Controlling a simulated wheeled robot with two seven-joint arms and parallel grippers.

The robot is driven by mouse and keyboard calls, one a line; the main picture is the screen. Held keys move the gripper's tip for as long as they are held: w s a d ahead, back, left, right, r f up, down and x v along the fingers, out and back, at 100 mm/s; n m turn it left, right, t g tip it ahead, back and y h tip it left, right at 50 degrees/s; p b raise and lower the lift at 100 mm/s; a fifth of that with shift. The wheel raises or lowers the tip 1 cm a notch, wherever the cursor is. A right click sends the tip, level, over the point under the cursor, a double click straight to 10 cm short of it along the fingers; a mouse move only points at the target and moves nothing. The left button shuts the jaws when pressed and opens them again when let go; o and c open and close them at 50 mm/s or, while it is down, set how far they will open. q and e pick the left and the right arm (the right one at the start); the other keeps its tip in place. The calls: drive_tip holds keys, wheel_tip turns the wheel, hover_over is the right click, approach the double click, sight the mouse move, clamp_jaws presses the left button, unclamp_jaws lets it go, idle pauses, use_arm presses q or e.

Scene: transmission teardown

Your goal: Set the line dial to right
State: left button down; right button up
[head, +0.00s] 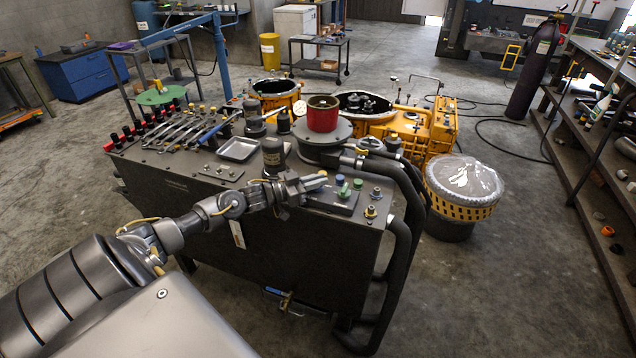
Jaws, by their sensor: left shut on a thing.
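My left gripper (308,184) reaches across the front of the dark metal bench and is shut at the left end of a small black control box (335,202). It appears to be shut on the line dial, which the fingers mostly hide, so I cannot tell which way the dial points. Green and blue knobs (357,183) stand on the box just right of the fingertips. My right gripper is not in view.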

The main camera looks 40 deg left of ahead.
use_arm(q)
drive_tip(key=c, duration=1.5)
unclamp_jaws()
drive_tip(key=shift+o, duration=0.2)
drive_tip(key=shift+s+a+f, duration=0.15)
drive_tip(key=shift+s+a, duration=0.1)
drive_tip(key=shift+s, duration=0.25)
drive_tip(key=b+v, duration=0.1)
drive_tip(key=v, duration=0.8)
drive_tip(key=shift+s, duration=0.3)
